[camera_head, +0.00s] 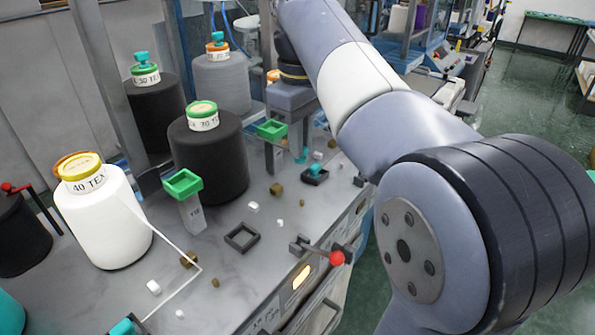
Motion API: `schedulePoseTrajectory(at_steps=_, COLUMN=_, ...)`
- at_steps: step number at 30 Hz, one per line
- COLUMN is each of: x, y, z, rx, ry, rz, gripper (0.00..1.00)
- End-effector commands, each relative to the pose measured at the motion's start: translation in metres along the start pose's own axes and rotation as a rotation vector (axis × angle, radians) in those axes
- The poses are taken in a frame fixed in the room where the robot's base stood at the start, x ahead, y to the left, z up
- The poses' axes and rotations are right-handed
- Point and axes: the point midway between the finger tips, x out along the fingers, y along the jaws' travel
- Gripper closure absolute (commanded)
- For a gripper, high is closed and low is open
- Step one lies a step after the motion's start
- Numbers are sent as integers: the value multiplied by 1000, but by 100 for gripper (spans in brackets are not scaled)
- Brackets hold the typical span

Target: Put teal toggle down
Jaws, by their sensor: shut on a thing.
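My gripper (297,150) points down over the table beyond the green-topped stand, at the end of my arm. It is shut on a small teal toggle (302,155), which shows low between the fingers. My gripper appears above the table; the exact gap under the toggle cannot be told. The green-topped stand (272,129) partly hides the left side of the gripper.
Black yarn cones (208,160) and a white cone (103,220) stand at left. A red-knobbed lever (336,258) sits at the front edge.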

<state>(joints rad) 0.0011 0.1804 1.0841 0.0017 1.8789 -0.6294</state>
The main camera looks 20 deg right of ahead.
Motion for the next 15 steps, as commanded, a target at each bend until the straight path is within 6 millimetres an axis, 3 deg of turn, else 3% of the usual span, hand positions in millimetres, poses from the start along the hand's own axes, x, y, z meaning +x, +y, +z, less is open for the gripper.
schedulePoseTrajectory(at_steps=15, x=63, y=0, z=1, rx=1, ry=-1, rz=-1, gripper=100)
